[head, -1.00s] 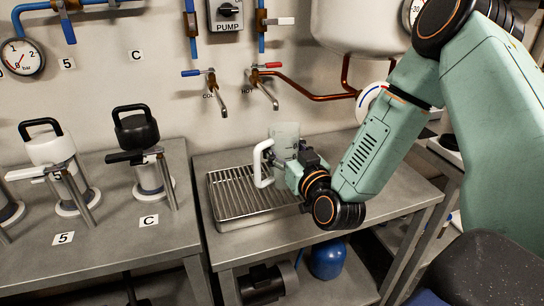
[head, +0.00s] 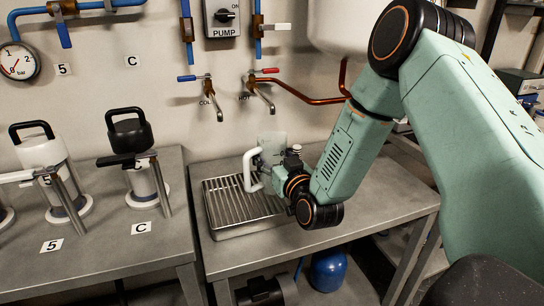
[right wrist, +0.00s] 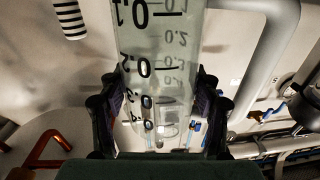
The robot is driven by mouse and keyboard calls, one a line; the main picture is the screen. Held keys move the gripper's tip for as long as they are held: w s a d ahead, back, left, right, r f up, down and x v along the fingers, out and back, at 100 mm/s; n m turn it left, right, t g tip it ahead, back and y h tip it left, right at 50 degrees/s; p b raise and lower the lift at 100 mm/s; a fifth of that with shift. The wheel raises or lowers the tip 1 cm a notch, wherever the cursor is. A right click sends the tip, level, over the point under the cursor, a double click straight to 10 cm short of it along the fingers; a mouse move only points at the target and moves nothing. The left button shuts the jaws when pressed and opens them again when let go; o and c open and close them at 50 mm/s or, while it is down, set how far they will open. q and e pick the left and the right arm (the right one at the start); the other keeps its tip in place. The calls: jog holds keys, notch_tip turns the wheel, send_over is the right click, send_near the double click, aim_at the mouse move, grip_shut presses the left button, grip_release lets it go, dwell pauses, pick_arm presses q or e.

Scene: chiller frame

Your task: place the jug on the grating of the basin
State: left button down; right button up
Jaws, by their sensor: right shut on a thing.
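The clear jug (head: 270,148) with a white handle (head: 249,170) is upright in the head view, over the back right part of the basin's grating (head: 232,205). My right gripper (head: 283,165) is shut on the jug's body from the right. In the right wrist view the jug's clear wall with black scale marks (right wrist: 150,60) stands between the two dark fingers (right wrist: 160,115). The jug's base is hidden by the gripper, so I cannot tell whether it touches the grating. My left gripper is not in view.
A cold tap (head: 214,100) and a hot tap (head: 262,95) stick out from the wall above the basin (head: 240,229). The bench top in front of the basin is clear.

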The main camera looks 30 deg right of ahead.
jog(key=shift+f, duration=0.2)
jog(key=o, duration=1.2)
jog(key=shift+c, duration=0.2)
jog(key=shift+d+r, duration=0.1)
jog(key=shift+r, duration=0.05)
jog(key=shift+s, duration=0.25)
jog(key=s+a+p, duration=0.2)
jog(key=s+p, duration=0.1)
jog(key=s, duration=0.8)
jog(key=shift+s, duration=0.25)
jog(key=shift+w, duration=0.1)
